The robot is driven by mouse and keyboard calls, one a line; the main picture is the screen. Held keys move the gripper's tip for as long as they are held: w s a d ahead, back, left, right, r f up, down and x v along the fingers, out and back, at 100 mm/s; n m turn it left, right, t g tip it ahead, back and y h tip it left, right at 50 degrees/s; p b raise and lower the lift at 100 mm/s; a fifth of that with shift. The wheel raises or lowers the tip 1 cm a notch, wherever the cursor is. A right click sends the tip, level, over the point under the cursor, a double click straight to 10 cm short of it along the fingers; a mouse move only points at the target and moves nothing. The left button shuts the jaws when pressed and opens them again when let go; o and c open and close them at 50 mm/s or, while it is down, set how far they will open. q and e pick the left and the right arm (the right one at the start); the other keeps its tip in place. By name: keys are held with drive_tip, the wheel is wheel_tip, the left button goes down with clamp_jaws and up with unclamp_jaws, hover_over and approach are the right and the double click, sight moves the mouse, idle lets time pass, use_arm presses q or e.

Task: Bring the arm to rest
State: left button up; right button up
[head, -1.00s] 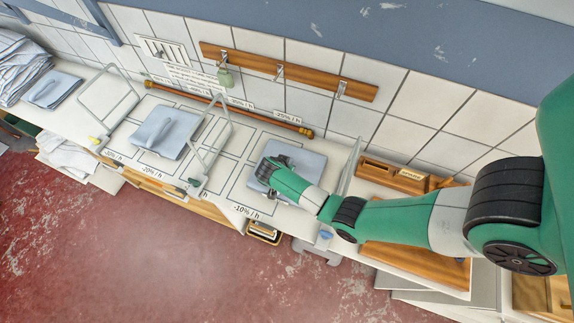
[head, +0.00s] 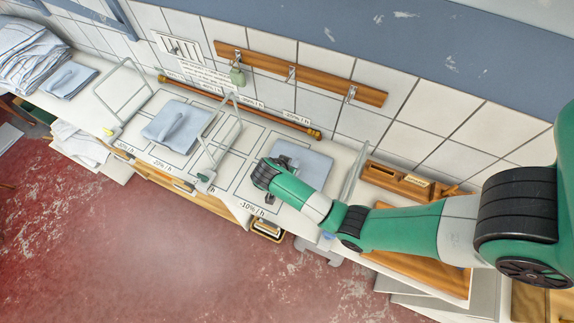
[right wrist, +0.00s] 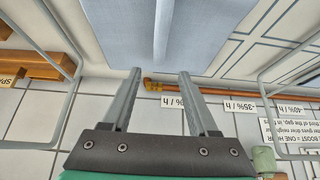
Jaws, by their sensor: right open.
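My right arm comes in from the right in the head view, with its gripper (head: 264,173) over the left edge of a folded blue-grey cloth (head: 308,161). The arm hides part of that cloth. In the right wrist view the two fingers (right wrist: 160,74) are apart with nothing between them. A folded blue-grey cloth (right wrist: 115,28) with a raised ridge lies beyond the fingertips there. My left gripper is not in view.
Another folded cloth (head: 177,125) lies on the marked counter to the left. Wire frames (head: 217,152) stand up from the counter. A wooden hook rail (head: 300,75) is on the tiled wall. The red floor (head: 140,245) in front is clear.

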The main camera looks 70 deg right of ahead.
drive_tip(key=shift+v, duration=1.75)
